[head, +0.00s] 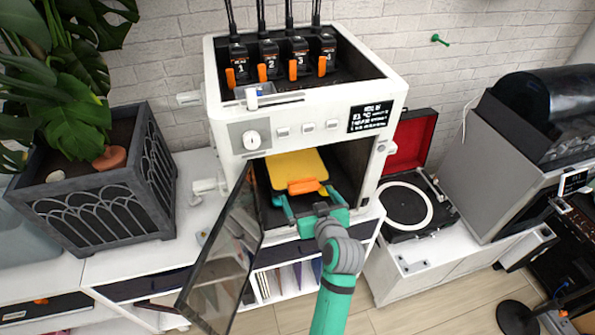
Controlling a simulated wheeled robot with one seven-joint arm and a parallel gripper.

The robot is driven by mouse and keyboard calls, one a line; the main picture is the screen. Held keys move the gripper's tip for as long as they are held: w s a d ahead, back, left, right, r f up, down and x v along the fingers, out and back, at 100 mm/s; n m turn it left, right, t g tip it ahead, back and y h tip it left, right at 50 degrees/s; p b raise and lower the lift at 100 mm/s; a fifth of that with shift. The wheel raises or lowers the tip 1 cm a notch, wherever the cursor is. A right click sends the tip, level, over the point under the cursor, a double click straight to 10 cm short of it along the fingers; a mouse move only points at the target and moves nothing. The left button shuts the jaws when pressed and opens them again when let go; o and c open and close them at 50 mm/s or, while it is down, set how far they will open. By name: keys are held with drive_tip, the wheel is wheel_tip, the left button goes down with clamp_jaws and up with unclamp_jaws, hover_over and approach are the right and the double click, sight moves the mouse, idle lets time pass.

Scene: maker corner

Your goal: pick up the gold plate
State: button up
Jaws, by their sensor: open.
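The gold plate (298,168) is a flat yellow-gold sheet inside the open chamber of a white machine (229,135). An orange tab (304,187) sits at its front edge. My gripper (301,190) is teal and reaches into the chamber from the front. Its two fingers are spread apart, one to each side of the orange tab. I cannot tell whether they touch the plate. The back of the plate lies in the chamber's shadow.
The machine's dark glass door (228,262) hangs open at the left of my arm. A planter (97,196) stands left. A record player (407,205) and a grey machine (495,170) stand right.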

drive_tip(key=shift+x, duration=0.85)
drive_tip(key=shift+d, duration=0.2)
drive_tip(key=shift+w, duration=0.1)
drive_tip(key=c, duration=1.2)
drive_tip(key=shift+r, duration=0.1)
